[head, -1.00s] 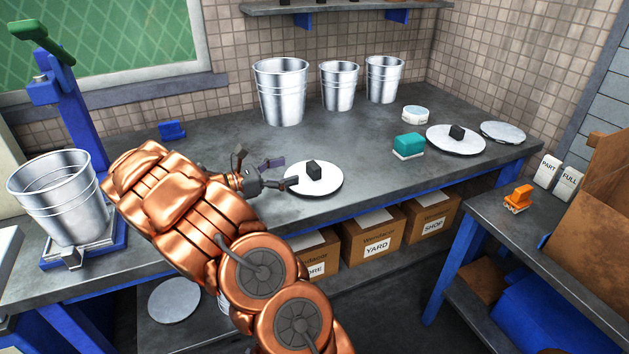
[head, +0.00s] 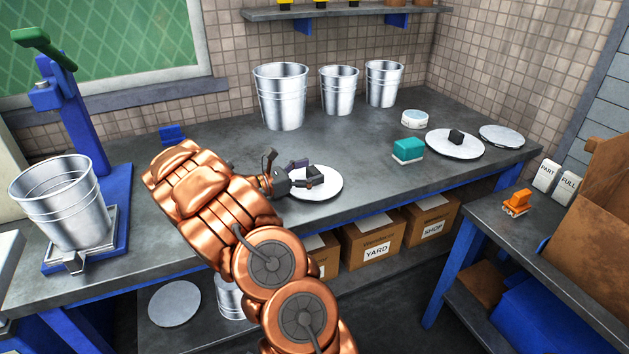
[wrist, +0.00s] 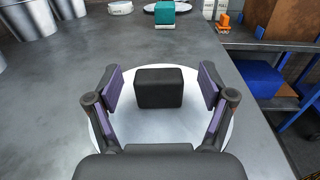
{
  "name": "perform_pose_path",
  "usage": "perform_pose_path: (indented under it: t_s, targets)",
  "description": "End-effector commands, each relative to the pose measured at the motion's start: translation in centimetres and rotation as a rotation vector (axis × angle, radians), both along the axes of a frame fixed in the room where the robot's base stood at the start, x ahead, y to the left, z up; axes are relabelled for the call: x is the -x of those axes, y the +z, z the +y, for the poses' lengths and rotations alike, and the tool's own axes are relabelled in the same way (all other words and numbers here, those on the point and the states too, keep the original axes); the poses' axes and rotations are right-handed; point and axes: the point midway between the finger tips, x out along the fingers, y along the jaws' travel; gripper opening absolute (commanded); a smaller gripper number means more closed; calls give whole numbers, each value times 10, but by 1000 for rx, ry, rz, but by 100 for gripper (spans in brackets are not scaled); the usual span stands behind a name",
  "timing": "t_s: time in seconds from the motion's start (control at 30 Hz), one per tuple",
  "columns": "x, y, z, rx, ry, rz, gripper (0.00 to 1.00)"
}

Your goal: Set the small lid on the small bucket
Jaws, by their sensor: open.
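A white round lid with a black block handle lies flat on the bench; its rim shows in the head view (head: 329,192) and its handle (wrist: 159,88) in the wrist view. My gripper (head: 309,174) is over this lid; in the wrist view my gripper (wrist: 160,88) is open, its fingers on either side of the handle with gaps. A larger lid with a black handle (head: 455,144) lies at the right. Buckets stand at the back: a large one (head: 281,97) and two smaller ones (head: 339,91), (head: 384,84). Another bucket (head: 62,203) sits in the press at left.
A teal brush or block (head: 408,148), a small round tin (head: 415,119) and a flat disc (head: 502,135) lie at the right of the bench. A blue press (head: 75,110) stands at left. The bench middle before the buckets is clear.

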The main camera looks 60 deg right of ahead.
Motion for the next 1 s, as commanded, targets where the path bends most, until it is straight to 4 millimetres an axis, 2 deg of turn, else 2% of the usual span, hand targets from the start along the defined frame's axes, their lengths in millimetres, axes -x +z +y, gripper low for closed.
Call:
perform_pose_path:
  t_s: [0.2, 0.87, 1.0]
  targets:
    - [0, 0, -1, 0, 1, -1, 81]
    - [0, 0, -1, 0, 1, -2, 12]
    - [0, 0, -1, 0, 2, -2, 12]
